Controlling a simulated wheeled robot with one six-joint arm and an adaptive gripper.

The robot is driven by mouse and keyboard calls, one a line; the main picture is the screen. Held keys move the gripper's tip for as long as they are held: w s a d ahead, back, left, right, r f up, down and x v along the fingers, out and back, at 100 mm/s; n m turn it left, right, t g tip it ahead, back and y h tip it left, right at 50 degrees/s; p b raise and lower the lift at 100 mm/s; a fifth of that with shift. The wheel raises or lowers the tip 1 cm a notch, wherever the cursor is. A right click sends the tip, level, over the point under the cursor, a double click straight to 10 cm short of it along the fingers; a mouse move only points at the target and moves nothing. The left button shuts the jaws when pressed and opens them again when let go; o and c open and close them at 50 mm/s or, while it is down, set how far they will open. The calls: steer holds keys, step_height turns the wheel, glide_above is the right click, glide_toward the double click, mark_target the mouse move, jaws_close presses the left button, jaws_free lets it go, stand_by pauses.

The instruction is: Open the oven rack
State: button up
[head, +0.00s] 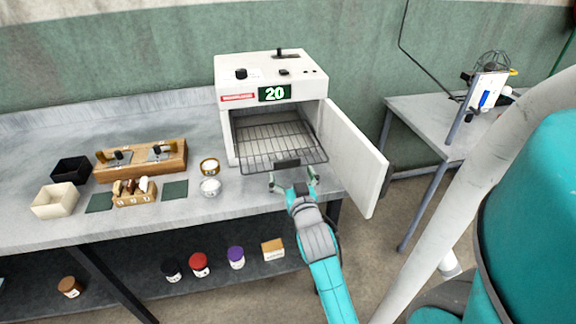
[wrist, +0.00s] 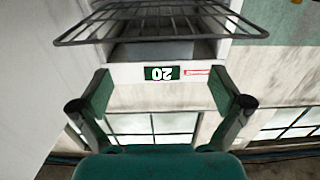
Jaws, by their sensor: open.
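The white oven (head: 272,110) stands on the bench with its door (head: 354,158) swung wide open to the right. The rack (wrist: 160,25) shows at the top of that view, and the oven's display (wrist: 162,73) reads 20 upside down.
A wooden stand (head: 140,160), a white box (head: 55,200) and a black box (head: 72,170) are further left. Several jars sit on the lower shelf. A side table (head: 425,115) stands right.

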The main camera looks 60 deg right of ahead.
steer(key=v, duration=0.7)
stand_by(0.6)
steer(key=s+a+f+n+t+y, duration=0.1)
steer(key=s+a+f+n+y, duration=0.15)
steer(key=a, duration=0.45)
steer(key=s+a+f+n+t+y, duration=0.1)
steer(key=a+f+y, duration=0.25)
steer(key=a, duration=0.35)
steer(key=s+a+f+n+t+y, duration=0.1)
steer(key=a+f+n+y, duration=0.15)
steer(key=a, duration=0.35)
steer(key=s+a+f+n+y, duration=0.1)
steer(key=s+a+n+y, duration=0.3)
steer(key=s+a, duration=0.7)
steer(key=s+y, duration=0.1)
steer(key=s, duration=0.2)
steer(key=shift+s, duration=0.3)
